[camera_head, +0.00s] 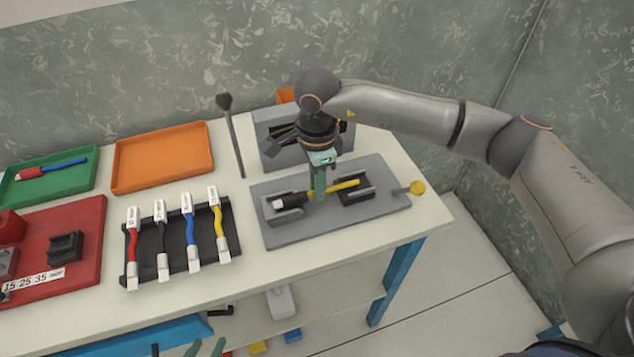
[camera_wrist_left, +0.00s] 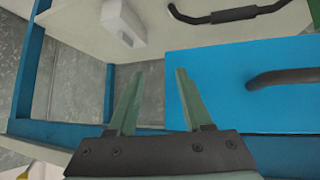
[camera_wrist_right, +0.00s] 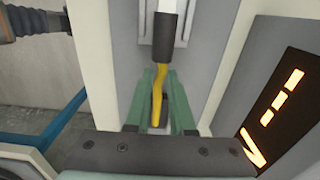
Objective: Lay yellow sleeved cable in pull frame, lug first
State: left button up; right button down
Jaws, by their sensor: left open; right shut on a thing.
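The yellow sleeved cable (camera_head: 345,186) lies lengthwise over the grey pull frame (camera_head: 290,235). Its white end and black sleeve are at the left cradle (camera_head: 290,217), and its yellow end is over the right cradle (camera_head: 357,195). I cannot tell whether it rests fully in both cradles. My right gripper (camera_head: 319,190) points down and is shut on the cable between the cradles. In the right wrist view the yellow cable (camera_wrist_right: 157,95) runs between the fingers, with the black sleeve (camera_wrist_right: 165,38) above. My left gripper (camera_wrist_left: 155,100) is open and empty, low in front of the table.
A grey box with a lit display (camera_wrist_right: 270,115) stands behind the frame; a yellow-knobbed lever (camera_head: 417,187) sticks out right. A black rack (camera_head: 150,262) holds several coloured cables. A blue drawer (camera_wrist_left: 230,70) is beside my left gripper.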

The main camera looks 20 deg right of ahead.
jog(key=c, duration=0.9)
grip_release()
jog(key=shift+o, duration=1.1)
jog(key=shift+r, duration=0.1)
